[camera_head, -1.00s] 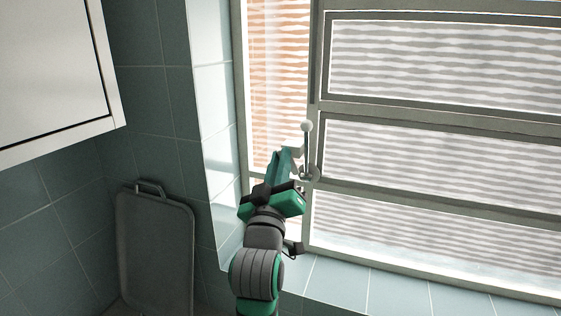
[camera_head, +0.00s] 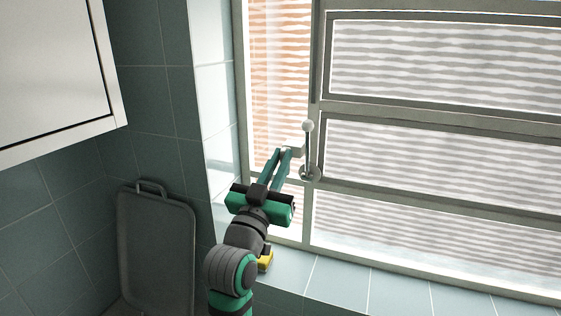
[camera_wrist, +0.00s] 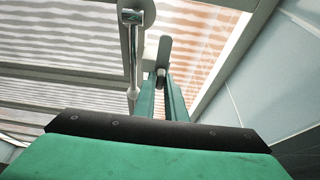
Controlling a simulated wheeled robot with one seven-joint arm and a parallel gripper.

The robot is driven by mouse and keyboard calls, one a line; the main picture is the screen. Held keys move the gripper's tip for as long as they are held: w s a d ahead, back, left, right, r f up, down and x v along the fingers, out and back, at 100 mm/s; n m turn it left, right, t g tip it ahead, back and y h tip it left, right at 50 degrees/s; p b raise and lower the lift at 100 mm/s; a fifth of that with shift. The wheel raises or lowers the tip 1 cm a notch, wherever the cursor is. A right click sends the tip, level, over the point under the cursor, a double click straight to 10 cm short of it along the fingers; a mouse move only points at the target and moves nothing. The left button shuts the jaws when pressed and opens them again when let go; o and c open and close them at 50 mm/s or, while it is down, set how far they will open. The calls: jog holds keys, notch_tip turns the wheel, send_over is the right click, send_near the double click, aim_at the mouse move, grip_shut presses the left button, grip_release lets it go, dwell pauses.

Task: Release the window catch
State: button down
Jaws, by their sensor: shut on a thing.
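The window catch (camera_head: 308,152) is a slim upright lever on the window frame, with a pale ball at its top and a round base below. It also shows in the wrist view (camera_wrist: 133,60), left of my fingers. My gripper (camera_head: 285,152) is just left of the lever in the head view. I cannot tell whether this piece joins the catch. The lever's shaft looks apart from the fingers.
The window frame and its bars surround striped panes. A tiled sill (camera_head: 340,283) runs below. A dark board (camera_head: 155,250) leans on the left wall under a white cabinet (camera_head: 50,60). A yellow thing (camera_head: 265,261) shows beside my arm.

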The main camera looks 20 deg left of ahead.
jog(key=shift+d+f, duration=0.1)
jog(key=c, duration=1.8)
grip_release()
jog(key=shift+c, duration=0.2)
